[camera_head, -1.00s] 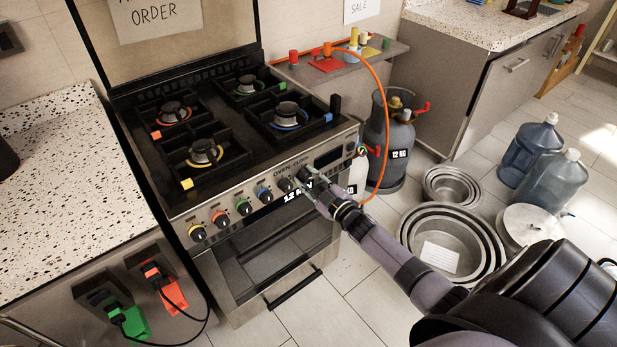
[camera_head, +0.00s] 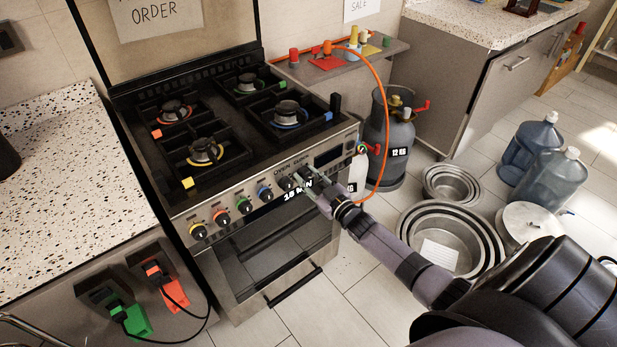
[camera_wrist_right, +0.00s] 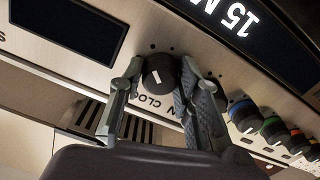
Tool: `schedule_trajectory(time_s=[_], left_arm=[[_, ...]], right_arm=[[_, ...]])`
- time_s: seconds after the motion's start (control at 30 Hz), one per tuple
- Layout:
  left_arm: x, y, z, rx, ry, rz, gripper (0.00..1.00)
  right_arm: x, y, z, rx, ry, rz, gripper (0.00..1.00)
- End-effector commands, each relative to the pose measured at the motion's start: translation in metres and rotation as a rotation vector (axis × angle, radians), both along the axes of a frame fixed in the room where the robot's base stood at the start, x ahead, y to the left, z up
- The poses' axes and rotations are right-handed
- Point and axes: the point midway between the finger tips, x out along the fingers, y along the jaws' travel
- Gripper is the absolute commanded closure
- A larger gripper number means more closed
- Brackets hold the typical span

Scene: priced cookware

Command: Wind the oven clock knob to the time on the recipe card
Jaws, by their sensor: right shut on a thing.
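The oven clock knob (camera_wrist_right: 158,74) is black with a white pointer mark and sits between the fingers of my right gripper (camera_wrist_right: 162,80) in the right wrist view. The gripper is shut on it. In the head view my right gripper (camera_head: 308,182) is at the right of the stove's front panel and mostly hides the knob. White digits (camera_wrist_right: 232,14) on a dark display beside the knob read "15 M", upside down and cut off by the frame edge. A white card (camera_head: 440,256) lies in the nested pans; its writing is too small to read. My left gripper is not in view.
Several coloured burner knobs (camera_head: 243,206) line the panel left of my gripper. The oven handle (camera_head: 294,288) is below. A grey gas cylinder (camera_head: 388,140) with an orange hose (camera_head: 384,95) stands right of the stove. Nested metal pans (camera_head: 488,250) are on the floor.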

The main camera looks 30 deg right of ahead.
Motion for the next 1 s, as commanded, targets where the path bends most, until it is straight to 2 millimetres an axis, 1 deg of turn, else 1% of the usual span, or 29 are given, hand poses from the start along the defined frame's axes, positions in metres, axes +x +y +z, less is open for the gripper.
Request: schedule_trajectory(time_s=[0.2, 0.23, 0.5, 0.9, 1.0], left_arm=[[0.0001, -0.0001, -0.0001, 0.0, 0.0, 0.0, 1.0], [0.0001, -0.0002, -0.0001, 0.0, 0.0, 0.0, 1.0], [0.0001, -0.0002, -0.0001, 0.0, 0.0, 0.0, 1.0], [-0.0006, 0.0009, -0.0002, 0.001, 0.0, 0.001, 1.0], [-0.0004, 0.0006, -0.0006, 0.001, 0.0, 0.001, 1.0]], right_arm=[[-0.0008, 0.0, -0.0021, -0.001, 0.004, 0.0, 0.97], [-0.0008, 0.0, -0.0021, -0.001, 0.004, 0.0, 0.67], [-0.0004, 0.0001, -0.001, -0.001, 0.002, 0.0, 0.49], [0.0001, 0.0005, 0.0, -0.002, 0.0, 0.001, 0.49], [0.0001, 0.0006, -0.0002, -0.026, -0.003, 0.0, 0.49]])
